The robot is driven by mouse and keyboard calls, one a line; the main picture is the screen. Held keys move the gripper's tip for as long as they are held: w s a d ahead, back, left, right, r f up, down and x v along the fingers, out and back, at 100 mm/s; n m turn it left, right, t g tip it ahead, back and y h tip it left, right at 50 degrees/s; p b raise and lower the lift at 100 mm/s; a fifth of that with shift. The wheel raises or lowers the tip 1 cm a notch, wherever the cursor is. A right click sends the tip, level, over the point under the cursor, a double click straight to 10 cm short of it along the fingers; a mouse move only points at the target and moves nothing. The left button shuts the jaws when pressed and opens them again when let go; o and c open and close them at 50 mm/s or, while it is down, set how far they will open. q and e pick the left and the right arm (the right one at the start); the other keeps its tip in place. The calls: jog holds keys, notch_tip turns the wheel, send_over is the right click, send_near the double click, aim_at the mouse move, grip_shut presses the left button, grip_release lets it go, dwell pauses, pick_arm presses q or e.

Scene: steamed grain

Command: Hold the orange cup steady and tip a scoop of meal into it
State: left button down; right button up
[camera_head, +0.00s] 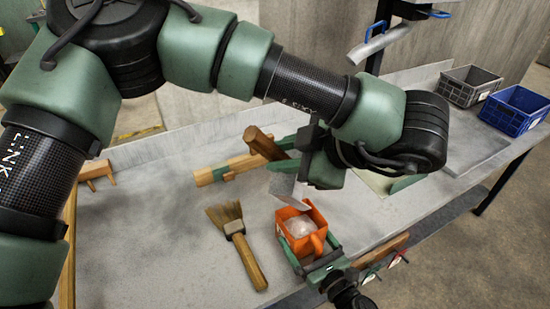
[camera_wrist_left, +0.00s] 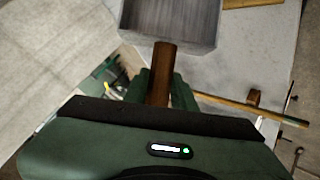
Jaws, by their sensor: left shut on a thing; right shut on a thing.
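The orange cup (camera_head: 318,215) stands at the front of the grey bench, with pale meal (camera_head: 299,227) inside. My right gripper (camera_head: 316,260) is shut on the cup from the front right. My left gripper (camera_head: 287,152) is above and behind the cup, shut on the scoop's wooden handle (camera_head: 262,142); the handle also shows in the left wrist view (camera_wrist_left: 163,72). The grey metal scoop (camera_head: 288,190) hangs tilted just above the cup's back left rim. In the left wrist view the scoop's pan (camera_wrist_left: 172,18) shows no clear meal. Its lip is out of that view.
A brush (camera_head: 238,240) with a wooden handle lies left of the cup on the bench (camera_head: 160,240). A wooden piece (camera_head: 215,174) lies behind. A grey crate (camera_head: 468,86) and a blue crate (camera_head: 513,108) stand at the far right. Bench left of the brush is clear.

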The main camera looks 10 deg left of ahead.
pick_arm(q)
jog(key=shift+r, duration=0.1)
dwell(0.3)
notch_tip(320, 180, up, 6)
jog(key=shift+f, duration=0.1)
pick_arm(e)
jog(key=o, duration=1.2)
